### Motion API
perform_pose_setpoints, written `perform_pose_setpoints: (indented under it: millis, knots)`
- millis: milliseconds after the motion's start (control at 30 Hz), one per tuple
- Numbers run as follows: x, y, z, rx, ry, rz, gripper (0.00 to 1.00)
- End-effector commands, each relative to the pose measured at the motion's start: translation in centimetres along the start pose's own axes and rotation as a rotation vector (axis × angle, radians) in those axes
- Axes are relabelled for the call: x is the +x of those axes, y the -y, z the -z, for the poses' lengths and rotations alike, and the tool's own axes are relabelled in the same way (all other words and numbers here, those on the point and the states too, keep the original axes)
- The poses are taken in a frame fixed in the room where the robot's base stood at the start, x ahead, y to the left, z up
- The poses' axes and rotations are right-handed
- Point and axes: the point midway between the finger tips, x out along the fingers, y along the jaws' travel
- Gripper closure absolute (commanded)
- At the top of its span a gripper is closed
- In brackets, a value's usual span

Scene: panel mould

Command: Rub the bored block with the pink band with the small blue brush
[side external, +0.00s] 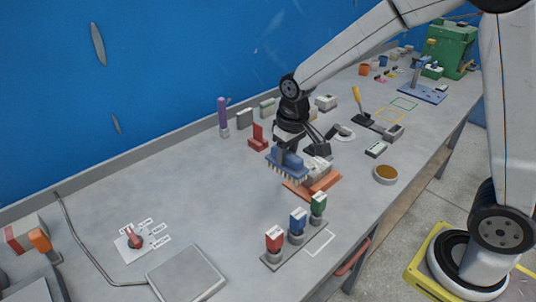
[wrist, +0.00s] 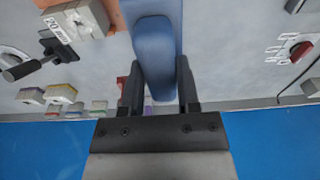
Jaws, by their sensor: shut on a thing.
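My gripper (wrist: 160,100) is shut on the handle of the blue brush (wrist: 154,45). The brush also shows in the side external view (side external: 290,161), with its pale bristles pointing down. The brush hangs just left of and partly in front of a light grey block (side external: 319,169) on a salmon-coloured plate (side external: 322,186). Whether the bristles touch anything cannot be told. A grey block (wrist: 78,18) beside a salmon patch shows at the upper left of the wrist view. I cannot make out a bore or a pink band on it.
Red, blue and green stamps (side external: 297,222) stand on a strip in front. A red stand (side external: 259,138), a purple cylinder (side external: 223,115) and several blocks stand behind. A brown round dish (side external: 385,174) is to the right. The table's left middle is mostly clear.

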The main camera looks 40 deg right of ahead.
Motion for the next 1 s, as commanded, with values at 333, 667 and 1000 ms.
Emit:
perform_pose_setpoints:
  millis: [333,667,1000]
  knots:
    - [-0.2,-8.0,1.6,0.002,-0.005,0.001,1.00]
    - [-0.3,-10.1,1.8,-0.004,-0.007,0.002,1.00]
    - [1.0,-10.0,1.6,-0.003,-0.004,0.002,1.00]
